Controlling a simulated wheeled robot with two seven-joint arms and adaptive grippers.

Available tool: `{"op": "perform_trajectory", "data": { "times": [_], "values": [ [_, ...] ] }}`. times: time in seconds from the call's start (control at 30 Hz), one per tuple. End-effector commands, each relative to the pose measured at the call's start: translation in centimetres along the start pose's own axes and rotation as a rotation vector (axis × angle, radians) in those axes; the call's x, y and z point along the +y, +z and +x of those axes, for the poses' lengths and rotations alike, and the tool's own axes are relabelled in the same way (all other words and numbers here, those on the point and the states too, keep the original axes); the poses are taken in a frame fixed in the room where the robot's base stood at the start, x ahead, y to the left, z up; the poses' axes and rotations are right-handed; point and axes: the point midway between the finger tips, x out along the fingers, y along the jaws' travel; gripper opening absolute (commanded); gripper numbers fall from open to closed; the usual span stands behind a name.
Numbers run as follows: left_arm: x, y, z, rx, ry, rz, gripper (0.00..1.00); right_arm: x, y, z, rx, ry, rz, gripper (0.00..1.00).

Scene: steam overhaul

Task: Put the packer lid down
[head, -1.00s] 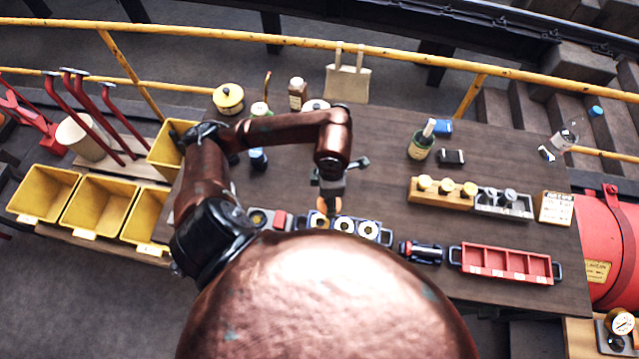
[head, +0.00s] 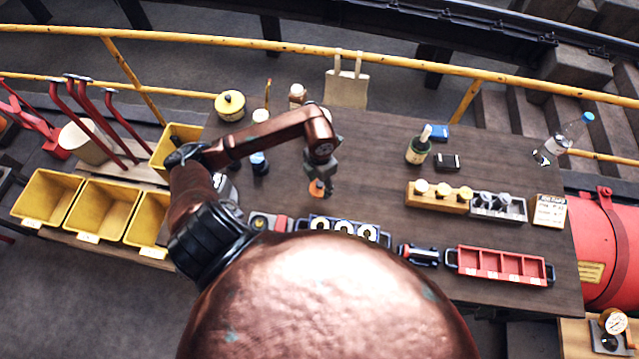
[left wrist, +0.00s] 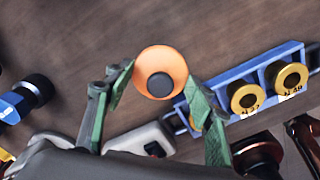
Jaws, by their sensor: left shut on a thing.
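The packer lid is a small orange disc with a dark round centre (left wrist: 160,72). In the left wrist view it sits between the fingertips of my left gripper (left wrist: 158,86), which is shut on it. In the head view my left gripper (head: 320,180) points down over the table, with the orange lid (head: 317,190) at its tips. The lid appears just above the wood, behind the blue tray; I cannot tell whether it touches the table. My right gripper is not in view.
The blue tray (left wrist: 222,88) with ringed yellow pieces lies close by. A red compartment tray (head: 500,266), a dark cylindrical tool (head: 418,255) and a yellow block rack (head: 437,198) stand to the right. The table's middle (head: 370,165) is bare.

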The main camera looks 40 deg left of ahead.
Motion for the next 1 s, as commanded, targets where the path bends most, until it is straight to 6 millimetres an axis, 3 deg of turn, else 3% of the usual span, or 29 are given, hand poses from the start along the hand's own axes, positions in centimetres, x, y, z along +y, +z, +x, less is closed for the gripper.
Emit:
{"op": "perform_trajectory", "data": {
  "times": [0.37,0.57,0.97,1.0],
  "values": [
    [2.3,1.5,3.4,0.000,-0.001,-0.002,0.26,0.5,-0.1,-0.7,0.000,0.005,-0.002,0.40],
    [2.2,1.5,5.8,-0.002,-0.002,-0.001,0.26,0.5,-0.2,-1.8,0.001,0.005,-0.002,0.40],
    [2.3,1.5,6.5,-0.002,0.001,0.002,0.26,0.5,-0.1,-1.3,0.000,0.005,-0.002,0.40],
    [2.2,1.5,6.5,-0.002,0.001,0.002,0.52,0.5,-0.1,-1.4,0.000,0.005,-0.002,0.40]
  ]
}}
